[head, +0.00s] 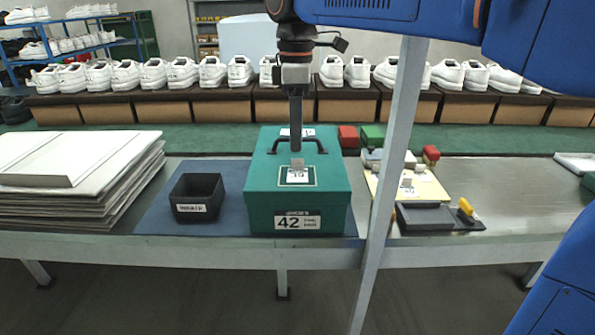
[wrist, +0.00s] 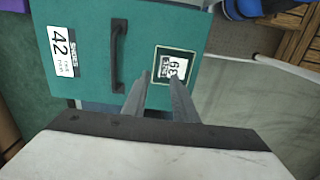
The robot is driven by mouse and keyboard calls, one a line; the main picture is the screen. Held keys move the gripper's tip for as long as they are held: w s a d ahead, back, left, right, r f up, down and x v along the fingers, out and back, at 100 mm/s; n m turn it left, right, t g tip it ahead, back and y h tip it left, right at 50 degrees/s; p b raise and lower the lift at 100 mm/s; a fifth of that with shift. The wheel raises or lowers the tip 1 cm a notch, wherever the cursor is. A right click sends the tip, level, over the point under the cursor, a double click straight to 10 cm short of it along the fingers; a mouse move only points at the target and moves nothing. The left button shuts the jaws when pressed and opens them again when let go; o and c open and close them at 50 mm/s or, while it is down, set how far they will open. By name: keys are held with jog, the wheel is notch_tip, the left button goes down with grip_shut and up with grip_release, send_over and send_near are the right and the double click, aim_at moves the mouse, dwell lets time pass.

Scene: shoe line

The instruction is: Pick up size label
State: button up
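The size label (head: 298,178) is a small white and black square with a grey tab in the head view. It lies inside a pale outlined square on the lid of the green box (head: 258,190). In the wrist view the label (wrist: 174,66) shows dark digits, hard to read. My gripper (head: 297,154) points down just above the label, hiding part of the lid. In the wrist view its fingers (wrist: 160,75) are apart, their tips close to the label. I see nothing clearly held between them.
A black lid handle (wrist: 118,56) stands beside the label. The box front carries a "42" label (head: 297,220). A black bin (head: 197,190) is left; a yellow board (head: 428,188) and black tray (head: 427,216) are right. A grey post (head: 386,175) crosses the foreground.

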aim_at(297, 170)
jog(key=shift+f, duration=2.5)
grip_shut()
